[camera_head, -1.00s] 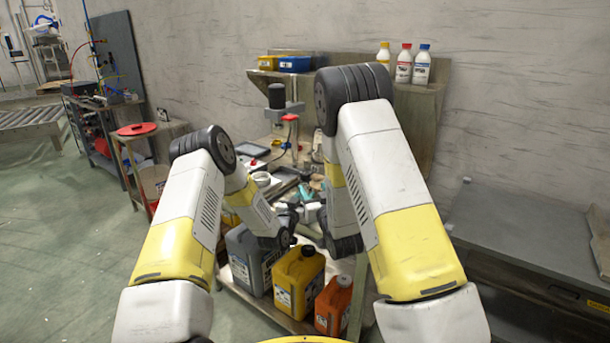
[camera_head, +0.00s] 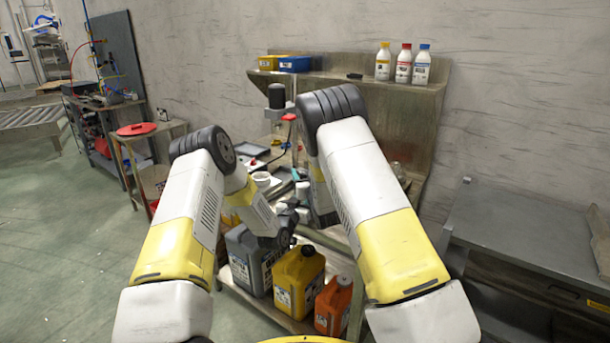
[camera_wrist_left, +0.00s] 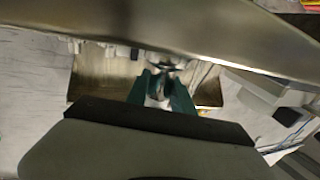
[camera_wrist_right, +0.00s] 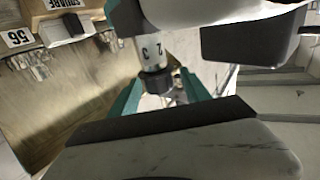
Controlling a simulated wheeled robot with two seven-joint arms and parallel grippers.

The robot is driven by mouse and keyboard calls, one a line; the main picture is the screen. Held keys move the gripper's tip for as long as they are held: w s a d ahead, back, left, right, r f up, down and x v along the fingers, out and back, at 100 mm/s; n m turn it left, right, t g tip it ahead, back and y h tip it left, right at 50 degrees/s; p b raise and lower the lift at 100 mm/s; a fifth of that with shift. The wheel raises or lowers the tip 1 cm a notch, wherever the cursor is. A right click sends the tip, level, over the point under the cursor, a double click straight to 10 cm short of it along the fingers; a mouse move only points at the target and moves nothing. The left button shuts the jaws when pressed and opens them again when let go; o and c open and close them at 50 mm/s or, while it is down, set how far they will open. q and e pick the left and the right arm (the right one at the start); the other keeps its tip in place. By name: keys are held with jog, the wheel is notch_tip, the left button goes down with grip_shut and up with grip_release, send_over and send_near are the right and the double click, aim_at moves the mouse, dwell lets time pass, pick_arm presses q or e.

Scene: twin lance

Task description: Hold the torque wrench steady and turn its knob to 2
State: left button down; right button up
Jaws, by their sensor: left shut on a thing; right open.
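The torque wrench shows best in the right wrist view as a pale barrel (camera_wrist_right: 150,50) with the numerals 2 and 3 on it, ending in a dark knob (camera_wrist_right: 157,82). My right gripper (camera_wrist_right: 160,93) is open, its teal fingers on either side of the knob; whether they touch it I cannot tell. My left gripper (camera_wrist_left: 162,74) is shut on the wrench, much of which its own fingers hide in the left wrist view. In the head view both grippers are close together over the bench, and the wrench is too small and covered to make out.
A yellow jug (camera_head: 299,283), an orange jug (camera_head: 333,305) and a grey canister (camera_head: 250,258) stand on the lower shelf. Three bottles (camera_head: 403,63) and yellow and blue bins (camera_head: 294,63) sit on the back shelf. A grey cabinet (camera_head: 530,230) stands at right.

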grip_shut()
jog(key=shift+w+d+n+g+y, duration=0.1)
jog(key=shift+d+n+g+y, duration=0.2)
jog(key=shift+n+y, duration=0.45)
jog(key=shift+a+n+g+y, duration=0.2)
jog(key=shift+n+g+y, duration=0.5)
jog(key=shift+y, duration=0.75)
grip_release()
jog(key=v, duration=1.2)
jog(key=shift+a+f, duration=0.1)
